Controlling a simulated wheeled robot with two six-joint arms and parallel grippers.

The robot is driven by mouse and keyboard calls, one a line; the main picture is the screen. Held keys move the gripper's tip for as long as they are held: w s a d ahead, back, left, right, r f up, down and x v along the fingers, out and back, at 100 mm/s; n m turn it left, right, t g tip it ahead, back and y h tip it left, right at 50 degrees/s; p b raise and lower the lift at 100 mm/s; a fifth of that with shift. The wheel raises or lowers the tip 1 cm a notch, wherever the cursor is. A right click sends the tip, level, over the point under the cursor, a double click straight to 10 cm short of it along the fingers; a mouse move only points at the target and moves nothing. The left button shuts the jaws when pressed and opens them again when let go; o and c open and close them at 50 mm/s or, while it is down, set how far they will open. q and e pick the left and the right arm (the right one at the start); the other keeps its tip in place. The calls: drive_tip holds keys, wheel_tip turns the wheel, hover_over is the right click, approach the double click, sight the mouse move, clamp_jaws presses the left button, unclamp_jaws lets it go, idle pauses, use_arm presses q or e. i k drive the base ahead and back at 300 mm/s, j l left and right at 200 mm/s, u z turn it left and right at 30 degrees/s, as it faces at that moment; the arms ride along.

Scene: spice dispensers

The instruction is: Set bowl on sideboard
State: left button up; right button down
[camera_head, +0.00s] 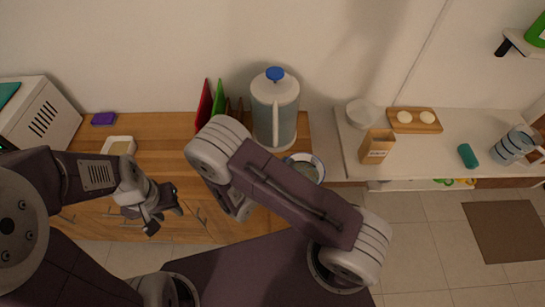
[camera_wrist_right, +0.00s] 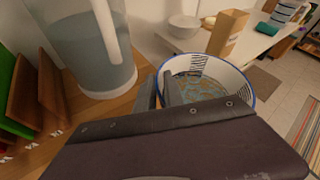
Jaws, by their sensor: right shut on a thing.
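A white bowl with a blue rim (camera_head: 307,165) is at the right end of the wooden sideboard (camera_head: 165,165), partly hidden by my right arm in the head view. In the right wrist view the bowl (camera_wrist_right: 203,84) shows a blue and orange pattern inside. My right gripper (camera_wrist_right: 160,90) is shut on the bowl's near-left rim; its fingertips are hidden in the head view. I cannot tell whether the bowl touches the wooden top. My left gripper (camera_head: 164,216) is open and empty in front of the sideboard's drawers.
A large blue-lidded pitcher (camera_head: 274,110) stands just behind the bowl. Red and green boards (camera_head: 211,102) lean left of it. A white counter (camera_head: 440,150) to the right holds a paper bag (camera_head: 377,146), a white bowl (camera_head: 361,112) and a teal item (camera_head: 467,156). A container (camera_head: 119,146) sits left.

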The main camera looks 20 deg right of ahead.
sight(155, 172)
drive_tip(key=i+j, duration=0.1)
drive_tip(key=j, duration=0.45)
drive_tip(key=i+j, duration=0.1)
drive_tip(key=j, duration=0.4)
drive_tip(key=i+j, duration=0.1)
drive_tip(key=j, duration=0.45)
drive_tip(key=u, duration=0.05)
